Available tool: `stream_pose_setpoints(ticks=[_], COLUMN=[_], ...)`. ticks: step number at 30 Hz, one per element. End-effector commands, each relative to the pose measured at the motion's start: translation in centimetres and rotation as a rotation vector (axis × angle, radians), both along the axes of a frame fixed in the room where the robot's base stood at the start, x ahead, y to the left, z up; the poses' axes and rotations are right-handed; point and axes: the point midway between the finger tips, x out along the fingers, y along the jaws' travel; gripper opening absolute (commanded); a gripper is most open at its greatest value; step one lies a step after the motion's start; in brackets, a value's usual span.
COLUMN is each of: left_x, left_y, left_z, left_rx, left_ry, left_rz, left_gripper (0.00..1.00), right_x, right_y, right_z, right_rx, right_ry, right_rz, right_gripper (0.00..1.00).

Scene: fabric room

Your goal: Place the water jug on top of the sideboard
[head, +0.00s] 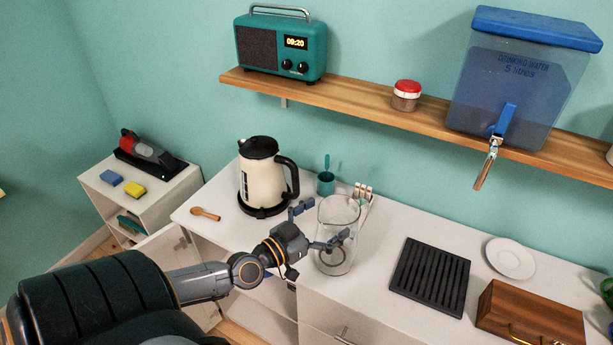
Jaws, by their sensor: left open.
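The water jug (341,212) is a clear glass vessel. It is upright on the white top of the sideboard (372,285), near the front edge and right of the kettle. My left gripper (318,225) is open at the jug's left side. One finger points up beside the jug's rim and the other overlaps the jug in the picture. I cannot tell whether that finger touches the glass. My right gripper is not in view.
A cream kettle (259,178), a teal cup (326,183) and a small white rack (362,196) stand behind the jug. A black slatted tray (430,277), white plate (510,258) and wooden box (530,318) are to the right. A shelf (345,97) with a water dispenser (518,85) hangs above.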

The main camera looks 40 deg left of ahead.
Motion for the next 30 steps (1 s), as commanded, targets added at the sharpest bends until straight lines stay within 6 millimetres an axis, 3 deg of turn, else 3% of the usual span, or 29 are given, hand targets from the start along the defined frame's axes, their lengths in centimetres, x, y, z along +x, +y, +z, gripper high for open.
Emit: stream_pose_setpoints(ticks=[6,12,19,30], left_x=[-3.5,-5.7,-6.8,-6.9], left_y=[0.5,0.9,1.1,1.0], left_z=[-0.3,-0.2,0.0,-0.2], left_rx=[0.0,0.001,0.001,0.001], left_ry=[0.003,0.003,-0.001,0.004], left_rz=[-0.001,0.0,0.0,-0.003], left_gripper=[1.0,1.0,1.0,1.0], right_x=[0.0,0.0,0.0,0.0], right_y=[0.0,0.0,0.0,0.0], right_z=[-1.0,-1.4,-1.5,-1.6], right_rx=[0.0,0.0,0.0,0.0], right_ry=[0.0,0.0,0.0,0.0], right_rz=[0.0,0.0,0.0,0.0], right_gripper=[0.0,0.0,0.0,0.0])
